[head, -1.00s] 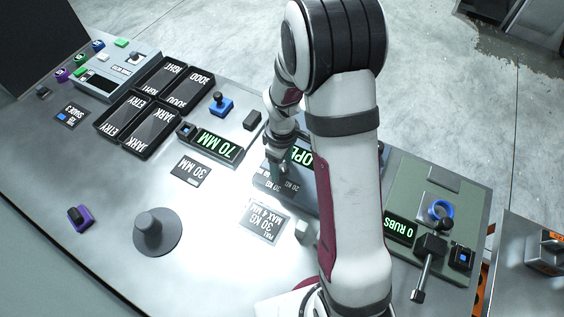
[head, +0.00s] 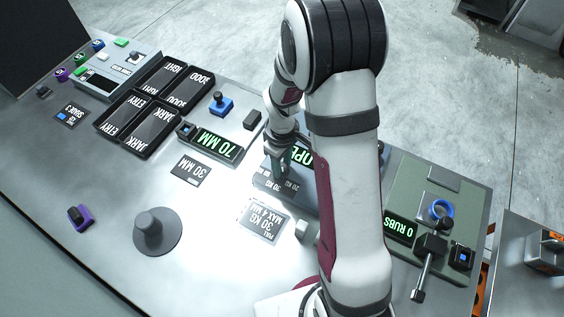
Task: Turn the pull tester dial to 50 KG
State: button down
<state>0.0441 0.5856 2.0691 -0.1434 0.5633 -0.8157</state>
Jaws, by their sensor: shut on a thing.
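The pull tester (head: 262,186) is a grey box right of the table's middle, partly behind my arm. Its green display (head: 300,155) shows "OPE" and the rest is covered. Small KG marks line its front edge; the marks I can partly read look like 20 and 30 KG. My gripper (head: 281,174) points down onto the tester's top and is shut on the dial there. The dial is almost wholly hidden by the fingers, so its setting cannot be read.
A card (head: 263,220) reading "PULL 30 KG MAX 4 MM" lies in front of the tester. A 70 MM display unit (head: 216,146) stands to its left. A green rub tester (head: 445,195) stands right. A grey spool (head: 157,231) stands front left.

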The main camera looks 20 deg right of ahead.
jog(key=m, duration=0.4)
jog(key=shift+m, duration=0.3)
jog(key=m, duration=0.3)
jog(key=shift+m, duration=0.3)
jog(key=m, duration=0.4)
jog(key=shift+s+m, duration=0.1)
jog(key=shift+m, duration=1.9)
jog(key=shift+c, duration=2.4)
grip_release()
